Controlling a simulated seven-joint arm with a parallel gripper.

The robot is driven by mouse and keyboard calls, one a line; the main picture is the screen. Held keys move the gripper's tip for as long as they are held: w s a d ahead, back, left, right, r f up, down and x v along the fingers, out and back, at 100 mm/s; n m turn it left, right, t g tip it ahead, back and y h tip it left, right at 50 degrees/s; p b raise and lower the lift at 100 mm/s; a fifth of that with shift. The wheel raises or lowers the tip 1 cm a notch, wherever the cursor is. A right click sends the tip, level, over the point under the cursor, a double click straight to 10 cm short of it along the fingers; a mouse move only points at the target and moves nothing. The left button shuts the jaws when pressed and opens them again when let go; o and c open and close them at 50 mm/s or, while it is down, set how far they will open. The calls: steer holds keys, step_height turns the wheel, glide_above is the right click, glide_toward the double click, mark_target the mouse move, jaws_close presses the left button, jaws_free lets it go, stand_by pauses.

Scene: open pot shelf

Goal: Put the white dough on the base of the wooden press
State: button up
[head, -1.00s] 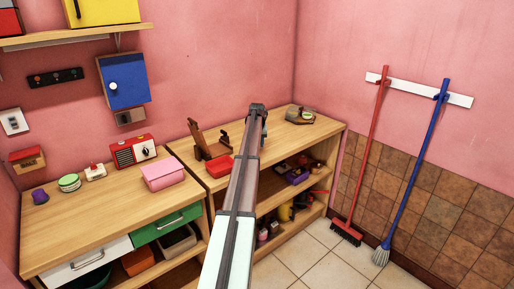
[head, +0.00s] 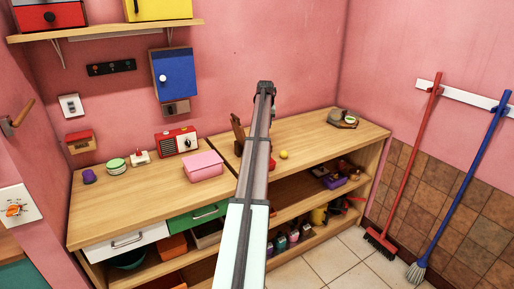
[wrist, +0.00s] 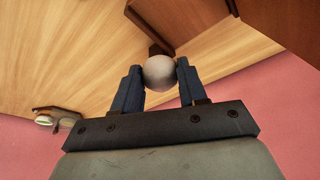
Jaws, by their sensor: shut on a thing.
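My gripper (wrist: 159,73) is shut on the white dough (wrist: 159,74), a round pale ball held between the two dark fingertips in the wrist view. In the head view my arm hides the dough and the fingers. The wooden press stands on the counter; its raised brown board (head: 237,130) shows just left of my arm, and the arm covers most of the rest. In the wrist view brown wooden parts of what looks like the press (wrist: 185,18) lie beyond the dough at the top. The gap between dough and press base cannot be judged.
A yellow ball (head: 284,155) lies on the counter right of my arm, beside a partly hidden red thing (head: 273,162). A pink box (head: 203,166) and a red radio (head: 177,142) stand left. A dark scale-like object (head: 343,119) sits far right. Counter between is clear.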

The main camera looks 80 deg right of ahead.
steer(key=w+a, duration=0.2)
steer(key=w, duration=0.2)
steer(key=shift+n, duration=0.8)
steer(key=shift+f, duration=4.7)
steer(key=shift+f, duration=0.1)
steer(key=o, duration=1)
steer(key=shift+o, duration=0.2)
steer(key=v, duration=1.2)
steer(key=shift+s+d, duration=0.15)
steer(key=shift+s, duration=0.05)
